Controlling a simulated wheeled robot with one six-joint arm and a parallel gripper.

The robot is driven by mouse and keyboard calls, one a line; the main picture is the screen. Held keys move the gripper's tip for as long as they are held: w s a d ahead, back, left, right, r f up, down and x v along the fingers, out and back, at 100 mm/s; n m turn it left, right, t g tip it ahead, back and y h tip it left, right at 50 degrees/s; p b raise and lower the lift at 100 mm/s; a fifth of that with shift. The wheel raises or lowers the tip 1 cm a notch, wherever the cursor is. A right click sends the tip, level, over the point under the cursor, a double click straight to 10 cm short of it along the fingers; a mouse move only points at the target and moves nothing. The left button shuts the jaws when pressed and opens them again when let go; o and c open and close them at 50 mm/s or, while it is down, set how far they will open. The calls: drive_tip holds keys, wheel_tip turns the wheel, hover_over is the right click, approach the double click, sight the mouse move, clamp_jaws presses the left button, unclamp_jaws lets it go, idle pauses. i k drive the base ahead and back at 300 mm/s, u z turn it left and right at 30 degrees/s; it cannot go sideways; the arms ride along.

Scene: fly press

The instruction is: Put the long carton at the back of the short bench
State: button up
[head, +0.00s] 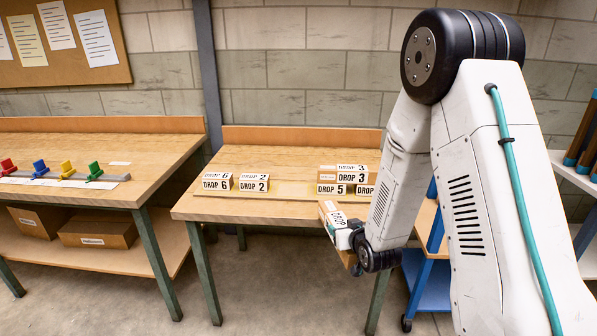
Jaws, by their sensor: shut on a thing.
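My gripper (346,236) is shut on a brown carton (327,211) with a white label reading DROP. It holds the carton tilted at the front right of the short bench (290,207), near its front edge. The carton's number and its full length cannot be made out, as the arm and gripper cover part of it. Several smaller cartons stand on the bench top: DROP 6 (217,182) and DROP 2 (254,183) at the left, DROP 3 (345,172) on top of DROP 5 (331,189) at the right. Another DROP carton (365,191) is partly hidden by my arm.
A low wooden backboard (300,139) runs along the bench's back edge, with clear top between the carton groups. A longer bench (100,152) with coloured clamps stands left, cartons (98,232) on its shelf. A blue trolley (428,275) stands right, behind my arm.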

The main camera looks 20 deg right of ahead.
sight(257, 162)
drive_tip(key=k, duration=0.25)
drive_tip(key=u, duration=1.75)
drive_tip(key=i, duration=1.05)
drive_tip(key=z, duration=1.4)
